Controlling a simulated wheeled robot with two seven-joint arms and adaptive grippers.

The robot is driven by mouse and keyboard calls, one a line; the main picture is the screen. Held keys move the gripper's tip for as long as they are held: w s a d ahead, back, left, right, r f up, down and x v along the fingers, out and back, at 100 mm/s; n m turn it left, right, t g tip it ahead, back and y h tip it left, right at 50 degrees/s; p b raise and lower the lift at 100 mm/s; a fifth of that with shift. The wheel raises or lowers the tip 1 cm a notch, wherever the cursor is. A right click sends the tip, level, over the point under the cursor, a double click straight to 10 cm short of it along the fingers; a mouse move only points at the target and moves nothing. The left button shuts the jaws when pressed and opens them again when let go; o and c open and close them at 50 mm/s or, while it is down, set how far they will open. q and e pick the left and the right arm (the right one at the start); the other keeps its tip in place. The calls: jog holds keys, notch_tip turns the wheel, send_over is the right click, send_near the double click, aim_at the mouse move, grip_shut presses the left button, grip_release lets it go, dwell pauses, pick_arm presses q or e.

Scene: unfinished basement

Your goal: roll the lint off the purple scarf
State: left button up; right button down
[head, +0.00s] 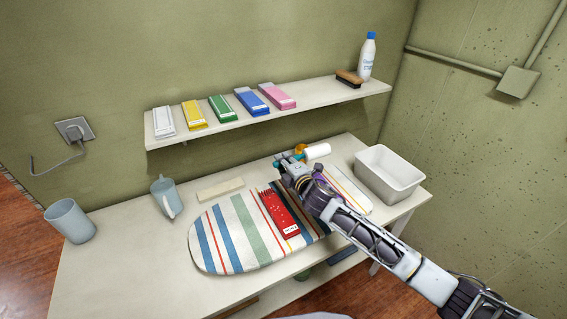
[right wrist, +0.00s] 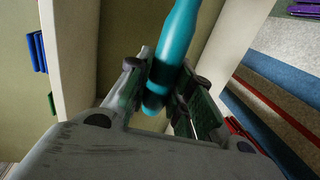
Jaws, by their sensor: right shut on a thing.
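My right gripper (head: 287,168) is shut on the teal handle of a lint roller (head: 317,150). The roller has an orange collar and a white roll, held over the back of the striped ironing board. In the right wrist view the teal handle (right wrist: 178,45) stands between both fingers. A purple piece, likely the purple scarf (right wrist: 305,12), shows only in part at the top right of that view, apart from the gripper. In the head view my right arm hides most of that spot. My left gripper is not in view.
A red folded piece (head: 279,212) with pale specks lies on the striped board (head: 222,245). A wall shelf (head: 330,98) holds several coloured folded pieces, a brush (head: 349,78) and a bottle (head: 367,57).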

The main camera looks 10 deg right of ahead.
jog(key=shift+r, duration=0.1)
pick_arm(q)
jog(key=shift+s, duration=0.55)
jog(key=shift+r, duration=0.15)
